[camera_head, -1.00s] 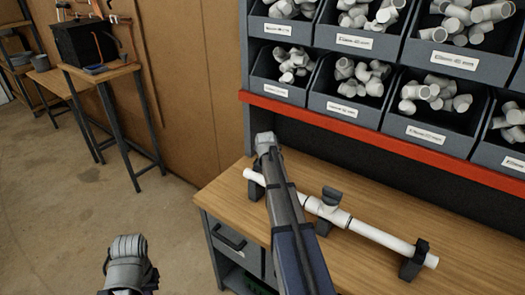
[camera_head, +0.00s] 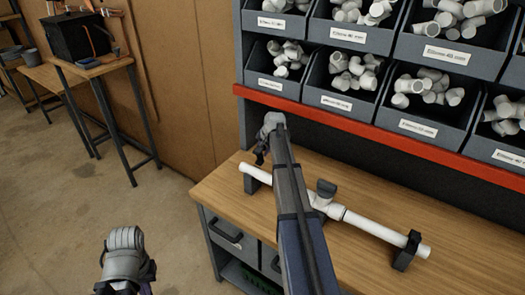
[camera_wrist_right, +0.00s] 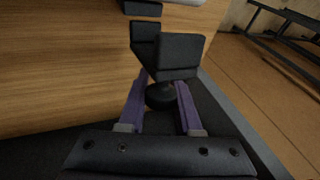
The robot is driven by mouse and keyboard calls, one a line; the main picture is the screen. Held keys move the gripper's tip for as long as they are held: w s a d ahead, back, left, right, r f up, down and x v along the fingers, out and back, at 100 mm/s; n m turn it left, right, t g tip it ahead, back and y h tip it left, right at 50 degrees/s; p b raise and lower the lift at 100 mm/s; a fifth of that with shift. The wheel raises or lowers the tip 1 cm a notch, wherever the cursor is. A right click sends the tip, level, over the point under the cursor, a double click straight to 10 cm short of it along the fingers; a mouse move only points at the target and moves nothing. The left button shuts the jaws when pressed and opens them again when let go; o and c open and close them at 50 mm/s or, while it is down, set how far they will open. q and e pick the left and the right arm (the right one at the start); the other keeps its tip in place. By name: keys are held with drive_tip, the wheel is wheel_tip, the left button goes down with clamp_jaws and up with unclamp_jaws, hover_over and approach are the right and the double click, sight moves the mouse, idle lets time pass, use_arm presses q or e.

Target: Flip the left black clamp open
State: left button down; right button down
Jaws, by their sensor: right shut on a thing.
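The left black clamp (camera_head: 251,183) stands on the bench under the left end of the white pipe (camera_head: 365,226). No strap shows over the pipe there. The right black clamp (camera_head: 407,251) wraps the pipe near its right end. My right gripper (camera_head: 261,157) is over the bench just behind the pipe's left end. In the wrist view its purple fingers (camera_wrist_right: 160,105) are closed in on a dark rounded piece (camera_wrist_right: 160,95); I cannot tell if it belongs to the clamp. Black blocks lie just beyond. My left gripper (camera_head: 125,278) hangs low at left, fingers mostly hidden.
The wooden bench (camera_head: 222,187) has a red-edged rack of bins (camera_head: 345,100) with white fittings behind it. A tee with a dark cap (camera_head: 326,187) sits mid-pipe. My right arm crosses over the pipe. A small table (camera_head: 95,68) stands far left.

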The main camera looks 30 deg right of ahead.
drive_tip(key=shift+s, duration=0.1)
drive_tip(key=c, duration=0.6)
unclamp_jaws()
drive_tip(key=p+v, duration=0.7)
drive_tip(key=shift+s+r, duration=0.15)
drive_tip(key=shift+r, duration=0.2)
drive_tip(key=shift+f, duration=0.1)
